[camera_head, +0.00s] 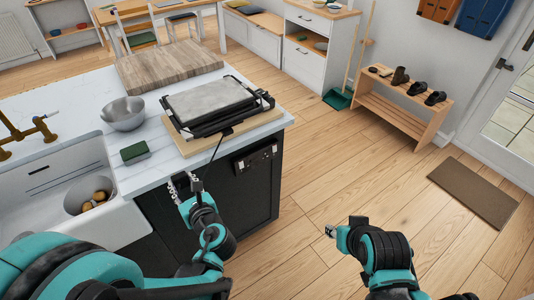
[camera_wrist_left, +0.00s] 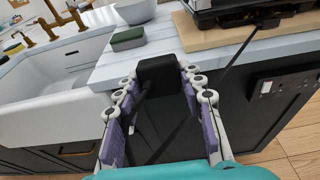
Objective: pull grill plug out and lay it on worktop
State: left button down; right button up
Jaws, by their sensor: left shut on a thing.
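The black grill plug (camera_wrist_left: 158,72) is between the fingers of my left gripper (camera_head: 186,184), which is shut on it in front of the counter's edge. The plug is clear of the socket panel (camera_head: 256,158), which also shows in the left wrist view (camera_wrist_left: 268,87). A black cord runs from the plug area up to the grill (camera_head: 212,103). The grill sits on a wooden board (camera_head: 268,117) on the white worktop (camera_head: 152,128). My right gripper (camera_head: 330,231) is over the floor, away from the counter; its jaw state is unclear.
A green sponge (camera_head: 135,153) and a metal bowl (camera_head: 124,114) stand on the worktop, left of the grill. The sink (camera_head: 62,180) is further left. Bare worktop lies between the sponge and the grill board. A shoe bench (camera_head: 405,100) is at the right.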

pick_arm(q)
jog(key=shift+r, duration=0.2)
jog(key=shift+f+g, duration=0.25)
jog(key=shift+g, duration=0.05)
pick_arm(e)
jog(key=shift+r, duration=0.7)
pick_arm(q)
jog(key=shift+w, duration=0.1)
jog(key=b, duration=0.1)
send_over(169, 161)
pick_arm(e)
jog(key=shift+f, duration=0.95)
pick_arm(q)
jog(key=shift+f+b, duration=1.8)
jog(key=shift+b, duration=0.1)
pick_arm(e)
jog(key=shift+f, duration=1.7)
pick_arm(q)
jog(key=c, duration=0.9)
grip_release()
